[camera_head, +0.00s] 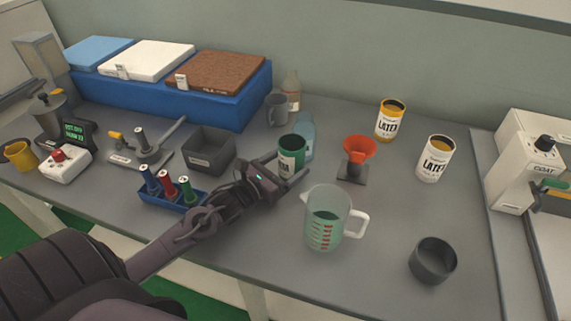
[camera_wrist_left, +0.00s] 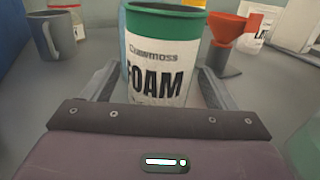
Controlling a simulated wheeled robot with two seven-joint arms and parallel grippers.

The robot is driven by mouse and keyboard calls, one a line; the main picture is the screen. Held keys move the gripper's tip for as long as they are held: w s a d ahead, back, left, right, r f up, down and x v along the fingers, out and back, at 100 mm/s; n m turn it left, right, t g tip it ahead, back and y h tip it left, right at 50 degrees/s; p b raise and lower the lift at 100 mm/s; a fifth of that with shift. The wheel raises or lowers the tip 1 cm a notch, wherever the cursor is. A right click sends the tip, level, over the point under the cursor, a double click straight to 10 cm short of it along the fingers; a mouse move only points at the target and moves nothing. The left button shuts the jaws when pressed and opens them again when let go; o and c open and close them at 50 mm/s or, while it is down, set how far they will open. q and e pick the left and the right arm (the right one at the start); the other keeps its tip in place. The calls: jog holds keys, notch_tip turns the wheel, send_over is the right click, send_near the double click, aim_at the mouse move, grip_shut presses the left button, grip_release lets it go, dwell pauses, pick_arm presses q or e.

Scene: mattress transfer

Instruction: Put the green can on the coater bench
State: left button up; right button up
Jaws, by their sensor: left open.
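The green can (camera_head: 289,158) stands upright on the grey table, with a white label. In the left wrist view the can (camera_wrist_left: 158,70) reads "FOAM" and stands between the two fingers. My left gripper (camera_head: 285,171) is open, with a finger on either side of the can; I cannot tell whether either touches it. The can's lower part is hidden by the gripper. The coater bench (camera_head: 507,254) is at the right edge, with a white machine marked "COAT" (camera_head: 528,165) on it. My right gripper is not in view.
A measuring jug (camera_head: 324,225) stands just right of my left gripper. A red funnel on a stand (camera_head: 359,151), two latex cans (camera_head: 390,121) (camera_head: 435,160) and a dark bowl (camera_head: 433,262) lie towards the coater bench.

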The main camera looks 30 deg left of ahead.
pick_arm(q)
jog(key=shift+r, duration=0.15)
jog(key=v, duration=1.2)
jog(key=shift+b, duration=0.4)
